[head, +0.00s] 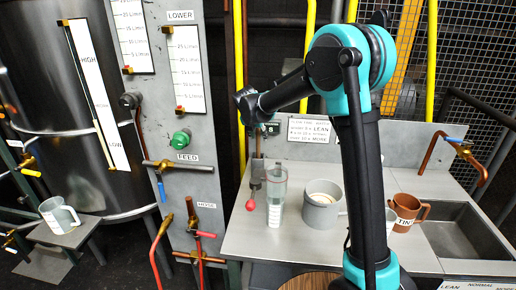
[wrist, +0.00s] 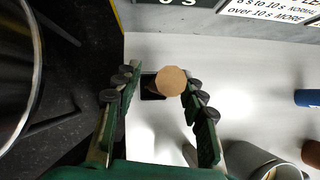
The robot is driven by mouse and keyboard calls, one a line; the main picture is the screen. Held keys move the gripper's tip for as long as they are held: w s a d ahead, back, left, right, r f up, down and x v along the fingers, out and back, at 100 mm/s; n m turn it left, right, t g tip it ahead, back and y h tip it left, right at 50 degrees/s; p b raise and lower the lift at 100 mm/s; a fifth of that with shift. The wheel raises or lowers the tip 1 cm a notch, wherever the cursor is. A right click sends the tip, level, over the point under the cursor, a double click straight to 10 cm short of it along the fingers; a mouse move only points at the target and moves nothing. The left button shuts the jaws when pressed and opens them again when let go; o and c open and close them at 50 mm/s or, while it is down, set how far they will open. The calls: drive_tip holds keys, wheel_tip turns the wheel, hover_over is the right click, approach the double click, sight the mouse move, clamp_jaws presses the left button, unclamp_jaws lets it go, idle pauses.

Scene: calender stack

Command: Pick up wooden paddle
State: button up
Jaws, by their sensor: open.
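The wooden paddle shows in the wrist view as a round tan end (wrist: 171,82), seen from above, between the fingers of my gripper (wrist: 158,88). The fingers are spread, with a dark finger on each side. The tan end lies closer to the right finger, and I cannot tell whether it touches it. The rest of the paddle is hidden below its end. In the head view my gripper (head: 246,106) is at the end of my arm, at the left rear of the counter.
The grey counter (head: 237,238) holds a clear cylinder (head: 277,190), a grey pot (head: 320,212) and a brown mug (head: 406,208). A red ball knob (head: 250,205) stands at its left edge. A steel tank (head: 70,110) is on the left, and a sink (head: 465,235) is on the right.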

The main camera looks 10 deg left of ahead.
clamp_jaws()
drive_tip(key=shift+r, duration=0.1)
idle(0.3)
